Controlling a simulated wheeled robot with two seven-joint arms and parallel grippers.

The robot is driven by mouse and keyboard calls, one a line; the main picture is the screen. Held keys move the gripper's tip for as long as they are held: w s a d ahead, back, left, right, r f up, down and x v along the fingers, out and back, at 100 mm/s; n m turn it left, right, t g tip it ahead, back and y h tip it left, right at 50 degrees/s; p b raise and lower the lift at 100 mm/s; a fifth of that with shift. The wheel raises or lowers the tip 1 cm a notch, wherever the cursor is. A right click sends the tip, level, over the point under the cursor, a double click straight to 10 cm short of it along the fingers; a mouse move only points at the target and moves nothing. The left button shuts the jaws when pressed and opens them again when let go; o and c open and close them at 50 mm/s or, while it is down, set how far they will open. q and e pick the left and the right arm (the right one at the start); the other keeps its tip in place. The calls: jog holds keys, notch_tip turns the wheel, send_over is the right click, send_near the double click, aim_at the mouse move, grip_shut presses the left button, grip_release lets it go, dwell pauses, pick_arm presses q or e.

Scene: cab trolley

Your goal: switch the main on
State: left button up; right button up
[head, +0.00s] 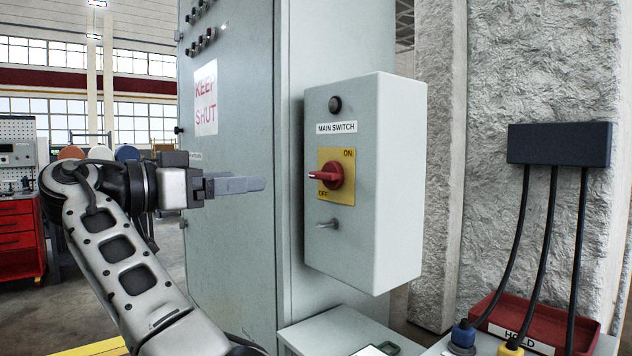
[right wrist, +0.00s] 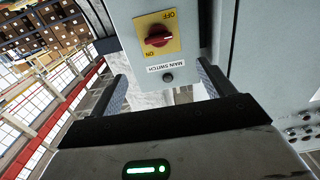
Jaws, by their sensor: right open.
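The main switch box (head: 385,190) is a pale grey box on the side of a tall cabinet, labelled MAIN SWITCH. Its red rotary knob (head: 333,176) sits on a yellow plate (head: 344,197) marked ON at upper right and OFF at lower left. The knob's handle lies about level, its end to the left. A dark round lamp (head: 335,104) above looks unlit. My right gripper (head: 262,184) is open and empty, left of the knob and apart from it. In the right wrist view the knob (right wrist: 158,37) appears upside down, beyond the open fingers. My left gripper is not in view.
A small metal lever (head: 328,223) juts out below the knob. The tall cabinet (head: 235,240) with a KEEP SHUT sign stands behind my right gripper. The space before the knob is clear.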

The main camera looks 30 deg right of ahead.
aim_at(319, 174)
jog(key=d, duration=0.5)
jog(key=d+p, duration=0.1)
jog(key=d, duration=0.4)
jog(key=w+d, duration=0.1)
jog(key=d, duration=0.4)
jog(key=shift+d+r, duration=0.15)
jog(key=shift+d, duration=0.25)
jog(key=c, duration=1)
